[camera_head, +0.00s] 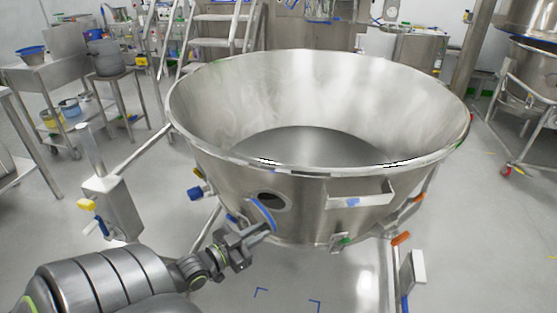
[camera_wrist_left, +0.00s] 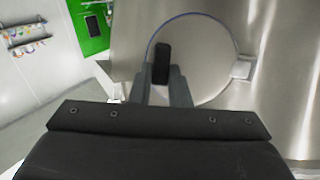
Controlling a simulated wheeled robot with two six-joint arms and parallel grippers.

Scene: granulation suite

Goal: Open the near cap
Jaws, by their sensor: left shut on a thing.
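The near cap is a round metal disc with a blue rim (camera_head: 263,212) on the front wall of a large steel bowl (camera_head: 330,215). In the head view it shows nearly edge-on, standing out from the wall, with a dark round port (camera_head: 273,202) visible beside it. In the left wrist view the cap's face (camera_wrist_left: 205,65) shows with a black handle (camera_wrist_left: 161,62) on it. My left gripper (camera_head: 266,228) is at the cap, its fingers (camera_wrist_left: 162,85) shut on the handle. My right gripper is not in view.
A metal bracket (camera_head: 362,201) juts from the bowl's front, right of the port. A steel post (camera_head: 112,205) with a yellow-and-blue part stands to the left. Carts with buckets (camera_head: 104,56) and a step ladder (camera_head: 212,30) are behind. Floor in front is clear.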

